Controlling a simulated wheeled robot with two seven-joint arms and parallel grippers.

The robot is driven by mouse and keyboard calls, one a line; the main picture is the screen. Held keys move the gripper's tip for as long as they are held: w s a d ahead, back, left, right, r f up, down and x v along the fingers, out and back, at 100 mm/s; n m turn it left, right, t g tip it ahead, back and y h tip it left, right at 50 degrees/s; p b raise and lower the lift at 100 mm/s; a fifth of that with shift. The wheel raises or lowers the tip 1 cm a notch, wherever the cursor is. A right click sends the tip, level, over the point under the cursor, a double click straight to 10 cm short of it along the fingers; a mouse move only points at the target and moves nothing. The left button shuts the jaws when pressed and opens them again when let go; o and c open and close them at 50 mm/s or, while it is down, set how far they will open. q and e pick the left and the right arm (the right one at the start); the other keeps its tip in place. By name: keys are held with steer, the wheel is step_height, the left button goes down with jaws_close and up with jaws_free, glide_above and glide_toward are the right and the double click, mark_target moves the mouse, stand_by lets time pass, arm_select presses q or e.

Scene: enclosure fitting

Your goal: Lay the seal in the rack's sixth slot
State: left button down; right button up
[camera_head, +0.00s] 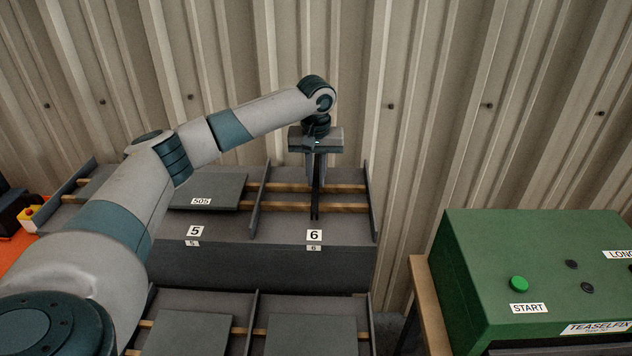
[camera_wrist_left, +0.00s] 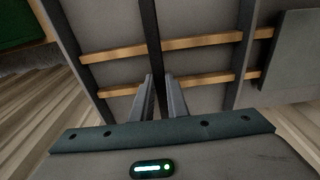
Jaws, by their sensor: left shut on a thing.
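The seal (camera_head: 316,204) is a thin, dark, straight strip. My left gripper (camera_head: 316,178) is shut on it, over the rack's sixth slot (camera_head: 340,222), marked 6. In the left wrist view the seal (camera_wrist_left: 150,35) runs away from between the fingers (camera_wrist_left: 161,92) and crosses over the wooden slats, between the slot's two dividers. I cannot tell whether it touches the slats. The rack (camera_head: 270,262) is dark grey with wooden slats. My right gripper is in neither view.
Slot five holds a grey panel (camera_head: 208,190) marked 505, left of the sixth slot's divider (camera_head: 260,200). A lower tier holds more grey panels (camera_head: 310,335). A green machine (camera_head: 540,260) with a START button stands at right. A corrugated wall (camera_head: 420,110) rises close behind.

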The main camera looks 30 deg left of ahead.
mark_target(316, 184)
arm_select(q)
steer(key=shift+f+p, duration=0.4)
steer(key=shift+f, duration=0.85)
steer(key=c, duration=1.7)
jaws_free()
steer(key=shift+c, duration=0.2)
steer(key=shift+r, duration=0.6)
steer(key=r+b, duration=0.1)
steer(key=r, duration=0.2)
steer(key=r+b, duration=0.1)
steer(key=r, duration=0.2)
steer(key=s+r+b, duration=0.1)
steer(key=r, duration=0.3)
steer(key=shift+d, duration=0.35)
steer(key=shift+s+r, duration=0.1)
steer(key=shift+r, duration=0.3)
